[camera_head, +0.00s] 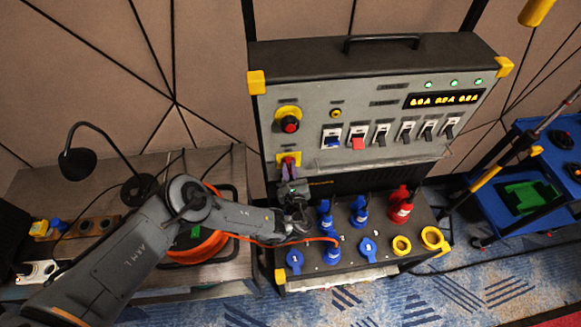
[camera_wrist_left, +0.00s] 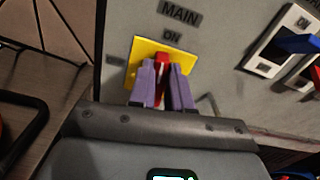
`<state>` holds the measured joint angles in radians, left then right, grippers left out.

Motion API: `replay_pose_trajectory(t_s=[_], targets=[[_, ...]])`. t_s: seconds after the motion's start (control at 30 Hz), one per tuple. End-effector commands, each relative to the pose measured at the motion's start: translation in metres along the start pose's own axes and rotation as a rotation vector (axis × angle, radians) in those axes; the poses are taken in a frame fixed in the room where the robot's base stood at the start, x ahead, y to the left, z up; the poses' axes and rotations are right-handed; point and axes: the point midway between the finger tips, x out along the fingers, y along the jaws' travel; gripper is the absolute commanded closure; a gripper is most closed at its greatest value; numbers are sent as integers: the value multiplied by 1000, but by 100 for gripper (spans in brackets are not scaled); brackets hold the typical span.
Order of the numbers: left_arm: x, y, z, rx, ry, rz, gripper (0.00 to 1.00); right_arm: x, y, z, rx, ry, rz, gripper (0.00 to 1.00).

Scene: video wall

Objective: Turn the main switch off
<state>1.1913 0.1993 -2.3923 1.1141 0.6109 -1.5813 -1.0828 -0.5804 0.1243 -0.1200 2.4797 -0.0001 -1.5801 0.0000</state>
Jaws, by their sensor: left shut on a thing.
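The main switch is a red handle on a yellow plate (camera_head: 284,157) at the lower left of the grey panel in the head view. In the left wrist view the red handle (camera_wrist_left: 162,74) sits on the yellow plate (camera_wrist_left: 186,55), under the words MAIN and ON. My left gripper (camera_head: 289,172) reaches the switch from below. In the wrist view its two purple fingers (camera_wrist_left: 163,80) are shut on the red handle, one on each side. The right gripper is not in view.
Above the switch is a red emergency button (camera_head: 290,124) on a yellow base. A row of several small switches (camera_head: 358,137) runs to the right. Blue and red plugs (camera_head: 402,205) stand on the box below. An orange cable (camera_head: 200,247) lies behind my left arm.

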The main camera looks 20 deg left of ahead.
Motion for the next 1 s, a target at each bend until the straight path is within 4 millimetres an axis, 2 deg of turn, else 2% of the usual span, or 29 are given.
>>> replay_pose_trajectory(t_s=[0.03, 0.4, 1.0], targets=[[0, 1, 3, -33, 0, 2, 100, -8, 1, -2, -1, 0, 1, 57], [0, 8, 2, -372, 0, 1, 100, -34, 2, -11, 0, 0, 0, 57], [0, 19, -9, -945, -2, 3, 100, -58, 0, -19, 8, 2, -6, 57]])
